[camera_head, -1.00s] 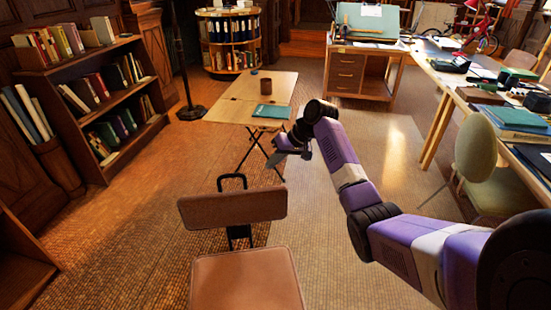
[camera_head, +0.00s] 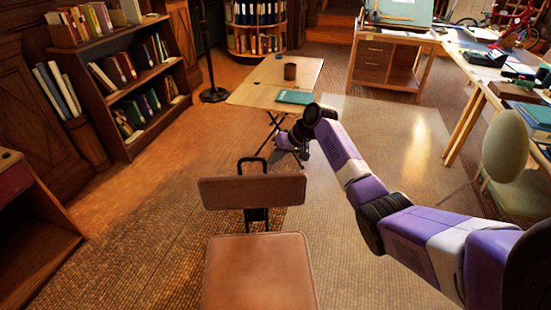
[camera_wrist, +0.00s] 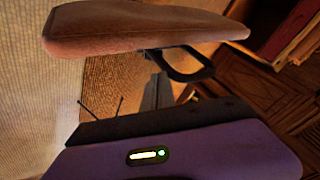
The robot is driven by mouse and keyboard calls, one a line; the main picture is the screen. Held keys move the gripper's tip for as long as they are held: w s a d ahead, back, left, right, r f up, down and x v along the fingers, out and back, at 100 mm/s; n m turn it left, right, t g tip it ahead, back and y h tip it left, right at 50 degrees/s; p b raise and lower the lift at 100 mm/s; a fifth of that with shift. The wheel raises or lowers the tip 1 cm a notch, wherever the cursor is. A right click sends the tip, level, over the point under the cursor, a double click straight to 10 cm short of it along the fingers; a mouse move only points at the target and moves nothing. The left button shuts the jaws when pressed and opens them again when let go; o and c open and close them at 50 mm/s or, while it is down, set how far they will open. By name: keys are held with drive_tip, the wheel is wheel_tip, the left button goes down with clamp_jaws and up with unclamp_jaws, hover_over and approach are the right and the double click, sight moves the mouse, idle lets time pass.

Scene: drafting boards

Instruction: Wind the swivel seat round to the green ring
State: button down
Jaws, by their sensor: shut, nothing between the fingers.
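The swivel seat has a brown leather cushion (camera_head: 260,272) at the bottom of the head view. Its brown backrest (camera_head: 250,191) stands just beyond, on a black bracket with a loop on top. My gripper (camera_head: 299,155) is a little beyond and right of the backrest, close to the loop; the head view shows no clear contact. The wrist view shows a brown padded part (camera_wrist: 140,27) and the black loop (camera_wrist: 185,66) close by. My gripper is shut and empty. I see no green ring in any view.
A folding table (camera_head: 270,85) with a brown cup and teal book stands beyond my gripper. A bookcase (camera_head: 120,85) is at left. A green-backed chair (camera_head: 505,147) and long desk (camera_head: 478,95) are at right. Floor left of the seat is clear.

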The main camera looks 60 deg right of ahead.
sight(254, 158)
drive_tip(key=w+a+n+b, duration=0.1)
drive_tip(key=w, duration=0.1)
drive_tip(key=w+a+n+y+b, duration=0.1)
drive_tip(key=w+b, duration=0.1)
drive_tip(key=w+a+n+b, duration=0.1)
drive_tip(key=w+b, duration=0.1)
drive_tip(key=shift+w+a+f+g+y, duration=0.1)
drive_tip(key=shift+a+f+g+y, duration=0.1)
drive_tip(key=shift+g+y, duration=0.1)
drive_tip(key=shift+w+a+r, duration=0.15)
drive_tip(key=shift+w+r, duration=0.05)
drive_tip(key=shift+w, duration=0.05)
drive_tip(key=shift+p+v, duration=0.3)
drive_tip(key=shift+v, duration=3.65)
